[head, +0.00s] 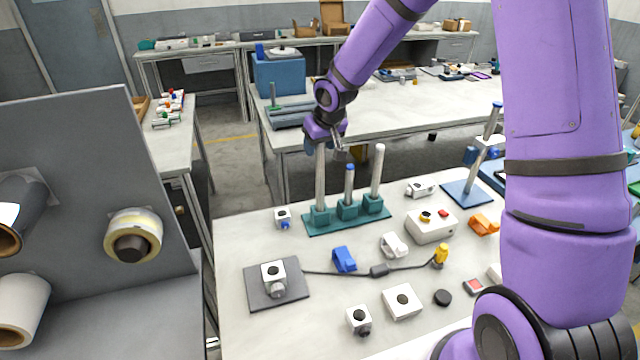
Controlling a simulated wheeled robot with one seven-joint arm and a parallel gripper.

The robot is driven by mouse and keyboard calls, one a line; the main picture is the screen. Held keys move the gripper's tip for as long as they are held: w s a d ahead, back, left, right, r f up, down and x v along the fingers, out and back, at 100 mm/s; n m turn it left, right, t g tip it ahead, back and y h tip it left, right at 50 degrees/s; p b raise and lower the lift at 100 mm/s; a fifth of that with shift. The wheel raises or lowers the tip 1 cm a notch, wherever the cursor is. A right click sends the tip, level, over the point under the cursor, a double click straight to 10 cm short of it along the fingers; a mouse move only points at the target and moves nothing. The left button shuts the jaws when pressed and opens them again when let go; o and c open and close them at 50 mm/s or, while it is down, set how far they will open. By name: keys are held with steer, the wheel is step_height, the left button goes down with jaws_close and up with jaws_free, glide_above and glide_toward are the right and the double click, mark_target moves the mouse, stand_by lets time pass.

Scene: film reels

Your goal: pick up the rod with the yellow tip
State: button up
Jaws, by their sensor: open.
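A teal stand (347,219) on the near table holds three upright rods. The left rod (320,180) is tall and grey; its top is hidden by my gripper. The short middle rod (349,185) has a blue tip. The right rod (377,172) is tall with a pale top. No yellow tip shows on any rod here. My gripper (340,152) is open with nothing seen in it, at about the top of the left rod in the picture. Whether it touches that rod I cannot tell.
A blue stand with a post (486,150) is at the right. A yellow plug (440,255) on a cable, a blue clip (344,259), a button box (431,226) and several small parts lie in front of the rods. A grey panel with rolls (70,170) stands at left.

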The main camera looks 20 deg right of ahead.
steer(key=shift+f, duration=0.15)
jaws_close()
